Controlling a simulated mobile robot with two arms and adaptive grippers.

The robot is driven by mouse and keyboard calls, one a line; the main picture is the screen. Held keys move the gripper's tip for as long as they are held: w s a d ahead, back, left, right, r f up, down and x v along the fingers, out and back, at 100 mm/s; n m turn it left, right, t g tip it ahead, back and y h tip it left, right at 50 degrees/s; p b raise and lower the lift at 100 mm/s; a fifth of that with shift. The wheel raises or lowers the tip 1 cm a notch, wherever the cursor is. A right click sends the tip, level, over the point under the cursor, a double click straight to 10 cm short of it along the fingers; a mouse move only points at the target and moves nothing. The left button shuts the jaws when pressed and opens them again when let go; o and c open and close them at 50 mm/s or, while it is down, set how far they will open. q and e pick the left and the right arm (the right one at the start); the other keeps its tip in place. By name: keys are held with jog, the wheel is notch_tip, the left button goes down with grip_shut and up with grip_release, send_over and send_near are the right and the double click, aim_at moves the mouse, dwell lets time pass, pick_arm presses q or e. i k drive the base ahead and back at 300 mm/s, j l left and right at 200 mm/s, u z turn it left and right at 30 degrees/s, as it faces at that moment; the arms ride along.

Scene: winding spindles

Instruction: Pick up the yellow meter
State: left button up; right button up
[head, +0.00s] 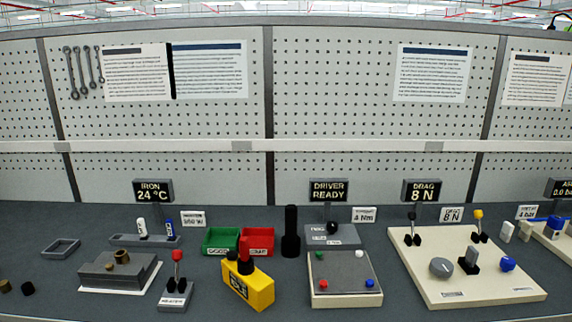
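The yellow meter (260,289) is a boxy yellow block on the grey workbench, left of centre near the front edge of the view. It sits at an angle, with a dark marked panel on its front left face. Dark round parts and a small red part show at its top; I cannot tell exactly what they are. Neither of my grippers shows in the head view.
Green (221,241) and red (258,243) bins stand behind the meter. A tall black cylinder (290,232) stands behind it to the right. A red-knobbed lever box (175,297) is left, a beige-edged button panel (345,299) right. Bare bench lies between these.

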aim_at(252, 284)
jog(key=i+j, duration=0.25)
jog(key=i, duration=0.2)
jog(key=i+j, duration=0.3)
jog(key=i, duration=0.15)
jog(key=k, duration=0.45)
